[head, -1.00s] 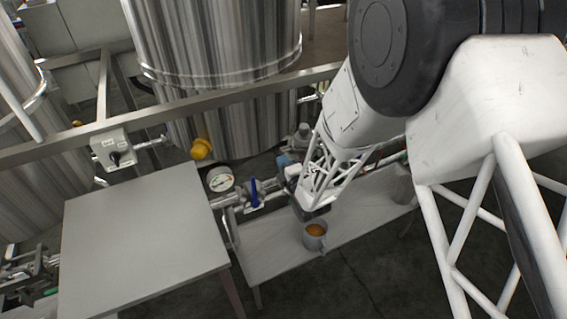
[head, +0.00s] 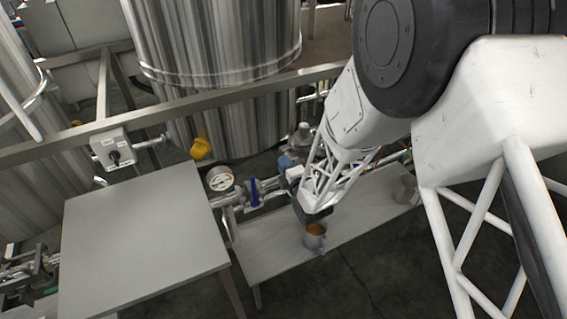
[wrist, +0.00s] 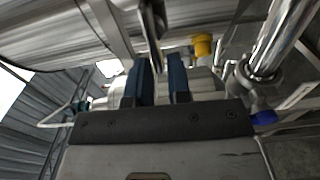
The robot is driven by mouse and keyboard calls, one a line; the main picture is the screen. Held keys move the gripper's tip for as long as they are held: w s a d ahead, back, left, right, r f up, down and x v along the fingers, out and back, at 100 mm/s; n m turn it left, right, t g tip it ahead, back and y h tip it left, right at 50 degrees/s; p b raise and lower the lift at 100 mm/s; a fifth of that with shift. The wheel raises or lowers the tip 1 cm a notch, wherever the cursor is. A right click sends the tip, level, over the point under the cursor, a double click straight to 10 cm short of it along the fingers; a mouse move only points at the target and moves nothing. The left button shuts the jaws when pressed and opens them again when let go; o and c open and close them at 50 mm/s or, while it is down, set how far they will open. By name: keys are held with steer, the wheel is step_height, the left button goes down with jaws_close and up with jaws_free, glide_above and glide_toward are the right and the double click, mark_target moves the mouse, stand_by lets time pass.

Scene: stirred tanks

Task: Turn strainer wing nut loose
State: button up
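My gripper shows in the wrist view (wrist: 162,64) with two dark blue fingers and a clear gap between them. It is open. A dark, shiny metal piece (wrist: 152,22) hangs just beyond the fingertips, and its lower end reaches toward the gap near the left finger. I cannot tell whether it is the strainer wing nut or whether it touches a finger. In the head view my gripper (head: 306,208) is low beside the pipework, above the grey bench. Its fingertips and the wing nut are hidden there behind my wrist and arm.
A pressure gauge (head: 219,178) and a blue valve handle (head: 254,192) sit on the pipe left of my gripper. A mug (head: 314,236) stands on the bench (head: 265,252) close below it. A yellow cap (head: 201,148) is behind. A bare grey table (head: 140,240) is at left.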

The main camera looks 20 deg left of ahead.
steer(key=v, duration=0.6)
steer(key=shift+s+d, duration=0.2)
steer(key=shift+s, duration=0.05)
steer(key=shift+r, duration=0.15)
stand_by(0.3)
steer(key=d+r+m+g+h, duration=0.3)
steer(key=d+r+m+h, duration=0.9)
steer(key=d+r, duration=0.85)
steer(key=s+d+r+m+g, duration=0.2)
steer(key=s+d+m, duration=0.3)
steer(key=s, duration=0.3)
steer(key=s+d+r+m+g, duration=0.2)
steer(key=s+d+r+m, duration=0.2)
steer(key=s, duration=0.4)
steer(key=s+d+r+m+g+h, duration=0.1)
steer(key=s+d+r+m+g, duration=0.2)
steer(key=s+d+m, duration=0.3)
steer(key=s+d, duration=0.1)
steer(key=s, duration=0.2)
steer(key=shift+w+d+r, duration=0.1)
